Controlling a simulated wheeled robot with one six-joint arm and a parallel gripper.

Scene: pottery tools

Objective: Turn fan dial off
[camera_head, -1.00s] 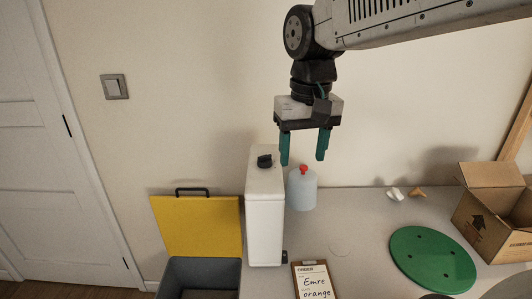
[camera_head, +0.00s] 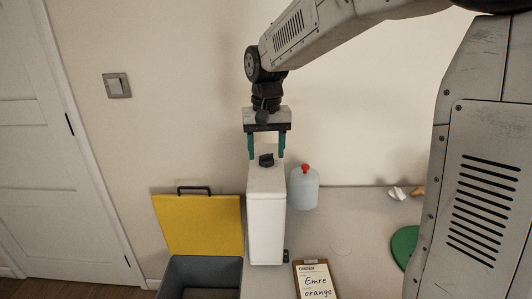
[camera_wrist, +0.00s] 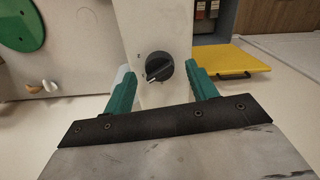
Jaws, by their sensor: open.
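The fan is a tall, narrow white box (camera_head: 265,220) standing on the table. Its black dial (camera_head: 267,160) sits on the top face. In the wrist view the dial (camera_wrist: 159,69) is a round black knob with a pale pointer aimed to the lower left, and small marks lie around it on the white top (camera_wrist: 150,30). My gripper (camera_head: 267,157) points down just above the fan's top, with its teal fingers open and empty. In the wrist view the fingers (camera_wrist: 162,90) stand on either side of the dial, apart from it.
A pale bottle with a red cap (camera_head: 303,187) stands close right of the fan. A yellow panel (camera_head: 200,225) and grey bin (camera_head: 200,270) are at left. A clipboard (camera_head: 315,280) lies in front. A green disc (camera_head: 402,245) is partly hidden behind my arm.

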